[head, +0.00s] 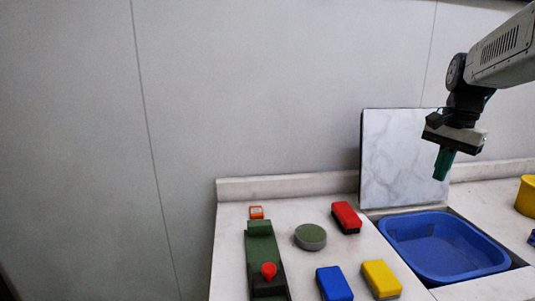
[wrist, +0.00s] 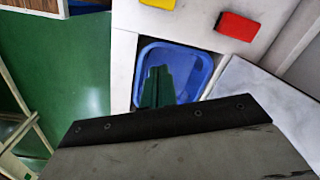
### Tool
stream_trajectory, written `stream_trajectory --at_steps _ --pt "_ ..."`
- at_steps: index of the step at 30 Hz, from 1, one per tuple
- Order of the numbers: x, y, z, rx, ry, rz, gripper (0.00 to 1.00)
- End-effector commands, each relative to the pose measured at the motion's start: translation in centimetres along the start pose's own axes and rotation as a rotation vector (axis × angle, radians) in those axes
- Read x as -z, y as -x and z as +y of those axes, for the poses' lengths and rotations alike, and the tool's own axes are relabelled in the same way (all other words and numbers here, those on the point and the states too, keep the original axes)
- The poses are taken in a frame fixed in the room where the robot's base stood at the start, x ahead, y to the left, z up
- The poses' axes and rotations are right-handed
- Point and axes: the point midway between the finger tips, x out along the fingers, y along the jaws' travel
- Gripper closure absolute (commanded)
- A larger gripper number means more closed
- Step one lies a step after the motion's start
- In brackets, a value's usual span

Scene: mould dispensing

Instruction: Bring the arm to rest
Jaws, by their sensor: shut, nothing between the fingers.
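My gripper (head: 440,177) hangs in the air at the upper right of the head view, above the blue basin (head: 398,232) and in front of the marbled board (head: 400,150). Its green fingers are shut together with nothing between them and point down. In the wrist view the shut fingers (wrist: 158,72) show over the blue basin (wrist: 200,57), apart from it. My arm reaches in from the right edge.
On the counter stand a red block (head: 346,217), a yellow block (head: 381,279), a blue block (head: 333,284), a round grey-green mould (head: 310,237) and a dark green device with a red knob (head: 268,270). A yellow container (head: 526,196) stands at the right edge.

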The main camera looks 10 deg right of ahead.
Motion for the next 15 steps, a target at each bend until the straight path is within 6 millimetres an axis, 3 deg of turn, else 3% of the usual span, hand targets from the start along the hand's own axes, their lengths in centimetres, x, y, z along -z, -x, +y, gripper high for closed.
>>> stream_trajectory --at_steps 1,6,12,15 --pt "-3.6 -0.6 0.7 -0.011 0.142 0.0 1.0" --pt "-13.3 -3.3 4.0 -0.045 0.573 -0.007 1.0" --pt "-22.1 -7.0 8.9 -0.063 0.929 0.004 1.0" --pt "-24.9 -8.2 10.8 -0.06 1.004 0.023 1.0"
